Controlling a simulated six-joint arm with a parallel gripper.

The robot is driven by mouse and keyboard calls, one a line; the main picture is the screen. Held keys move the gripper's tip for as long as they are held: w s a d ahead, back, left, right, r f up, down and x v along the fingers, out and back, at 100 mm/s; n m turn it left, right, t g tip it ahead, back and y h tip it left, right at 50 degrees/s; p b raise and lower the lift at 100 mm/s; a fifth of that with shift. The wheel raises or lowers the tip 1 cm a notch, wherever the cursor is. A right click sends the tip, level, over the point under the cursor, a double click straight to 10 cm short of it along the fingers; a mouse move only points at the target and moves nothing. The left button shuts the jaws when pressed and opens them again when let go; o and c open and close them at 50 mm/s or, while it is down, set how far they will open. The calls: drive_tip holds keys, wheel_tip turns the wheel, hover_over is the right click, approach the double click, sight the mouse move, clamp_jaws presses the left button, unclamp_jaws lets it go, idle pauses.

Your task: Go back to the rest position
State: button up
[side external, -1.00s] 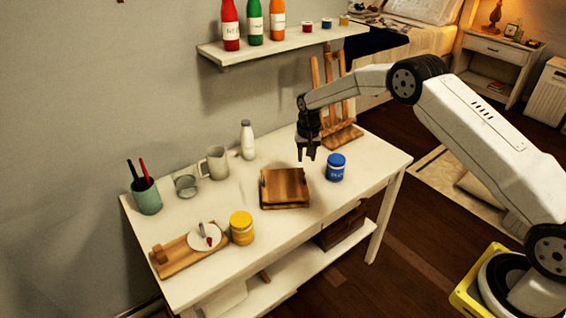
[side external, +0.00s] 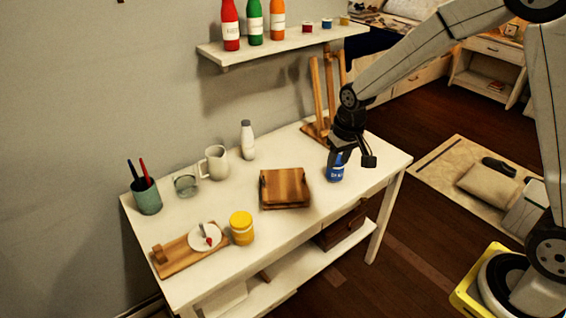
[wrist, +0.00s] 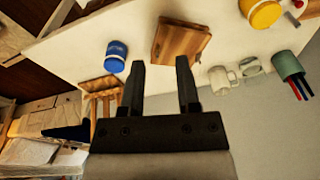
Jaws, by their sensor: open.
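My gripper (side external: 354,160) is in front of the blue jar (side external: 336,174) in the side external view and hides part of it. In the wrist view my gripper (wrist: 160,77) has its two fingers apart with nothing between them. The blue jar (wrist: 116,54) stands there on the white table, apart from the fingers. The gripper is above the table's right part, and its exact height cannot be told.
A wooden box or board (side external: 285,188) lies mid-table. A yellow jar (side external: 242,228), a mug (side external: 214,162), a white bottle (side external: 247,140) and a pen cup (side external: 146,196) stand left. A wooden easel (side external: 318,95) stands behind my gripper. A bottle shelf (side external: 290,47) overhangs the back.

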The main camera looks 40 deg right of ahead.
drive_tip(key=s+a+r+n, duration=0.1)
drive_tip(key=s+n, duration=0.1)
drive_tip(key=s, duration=1.3)
drive_tip(key=shift+a+t, duration=0.4)
